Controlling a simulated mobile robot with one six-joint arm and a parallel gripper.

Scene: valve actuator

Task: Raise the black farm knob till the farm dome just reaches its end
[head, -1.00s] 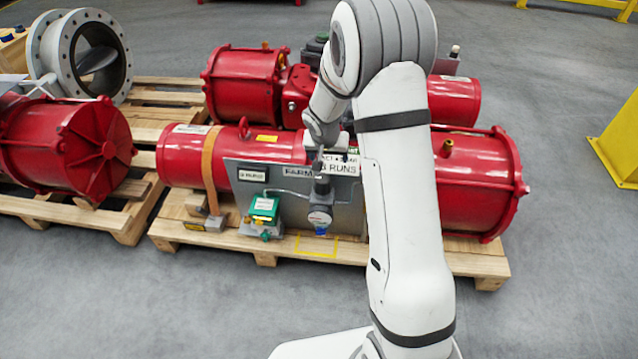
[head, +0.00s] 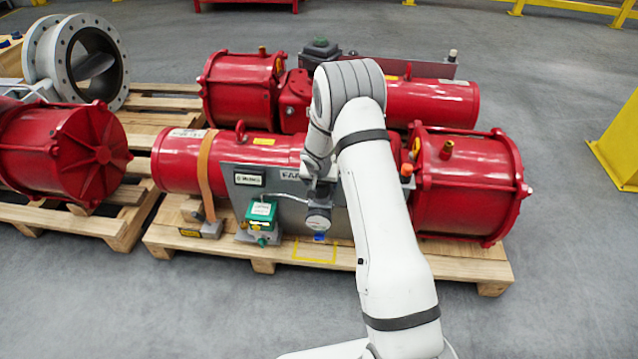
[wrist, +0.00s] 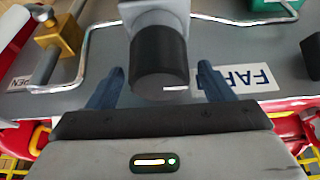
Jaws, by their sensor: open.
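The black farm knob (wrist: 160,58) shows in the wrist view as a short dark cylinder with a small white mark, below a grey housing (wrist: 152,12). My gripper (wrist: 161,72) is open, with one blue-grey finger on each side of the knob and a gap visible on both sides. Contact cannot be seen. The FARM label (wrist: 243,78) is beside it. In the head view my gripper (head: 319,186) is over the regulator with the round gauge (head: 319,219), and mostly covers the knob. I cannot make out which part is the farm dome.
The grey panel (head: 290,210) stands before a red actuator cylinder (head: 180,160) on a wooden pallet (head: 210,247). A green-topped box (head: 261,212) sits left of the regulator. A bent metal tube (wrist: 88,42) runs near the knob. Floor in front is clear.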

